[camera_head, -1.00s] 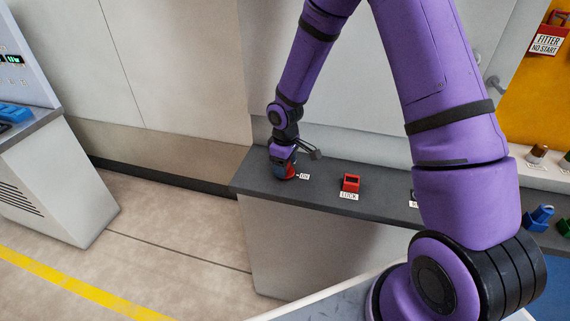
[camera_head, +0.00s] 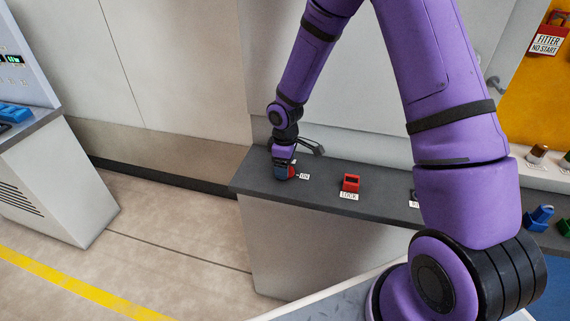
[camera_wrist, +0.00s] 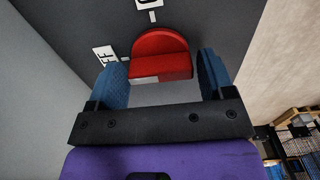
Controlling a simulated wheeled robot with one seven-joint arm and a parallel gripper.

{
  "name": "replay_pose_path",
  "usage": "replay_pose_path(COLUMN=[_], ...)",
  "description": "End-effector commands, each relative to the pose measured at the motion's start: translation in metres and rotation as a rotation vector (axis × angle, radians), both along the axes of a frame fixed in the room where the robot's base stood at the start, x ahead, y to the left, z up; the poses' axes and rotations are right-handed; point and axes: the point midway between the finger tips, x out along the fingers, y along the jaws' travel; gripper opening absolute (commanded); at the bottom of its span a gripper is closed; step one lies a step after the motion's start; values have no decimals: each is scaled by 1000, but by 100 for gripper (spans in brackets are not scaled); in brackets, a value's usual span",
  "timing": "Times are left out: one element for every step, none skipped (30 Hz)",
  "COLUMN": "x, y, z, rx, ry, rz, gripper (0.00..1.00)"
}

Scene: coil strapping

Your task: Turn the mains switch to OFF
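The mains switch shows in the wrist view as a red rounded knob (camera_wrist: 161,53) on a dark grey panel. A partly visible label reading "FF" (camera_wrist: 105,54) lies to its left, and a cut-off label (camera_wrist: 149,3) with a tick mark lies above it. My gripper (camera_wrist: 162,74) has its two blue finger pads on either side of the knob, with a visible gap on each side. In the head view my gripper (camera_head: 285,172) points down at the left end of the dark console top, beside an "ON" label (camera_head: 304,176); it mostly hides the knob there.
A red block-shaped control (camera_head: 350,182) with a "LOCK" label stands to the right on the same console top (camera_head: 325,191). A wall rises behind it. A separate cabinet (camera_head: 50,180) stands at the left, with clear floor between.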

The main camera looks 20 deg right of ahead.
Motion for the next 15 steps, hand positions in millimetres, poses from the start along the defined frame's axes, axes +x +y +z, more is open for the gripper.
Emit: replay_pose_path(x=[0, 0, 0, 0, 0, 0, 0, 0, 0, 0, 0, 0, 0, 0, 1], y=[0, 0, 0, 0, 0, 0, 0, 0, 0, 0, 0, 0, 0, 0, 0], z=[0, 0, 0, 0, 0, 0, 0, 0, 0, 1, 2, 5, 7, 10, 15], rx=[0, 0, 0, 0, 0, 0, 0, 0, 0, 0, 0, 1, 0, 1, 0], ry=[0, 0, 0, 0, 0, 0, 0, 0, 0, 0, 0, -1, -1, -2, -3], rz=[-1, -1, -1, -1, -1, -1, -1, -1, -2, -2, -2, -2, -3, -3, -2], gripper=[87, 89, 89, 89, 89, 89, 89, 89, 89, 89, 89, 89, 89, 89, 89])
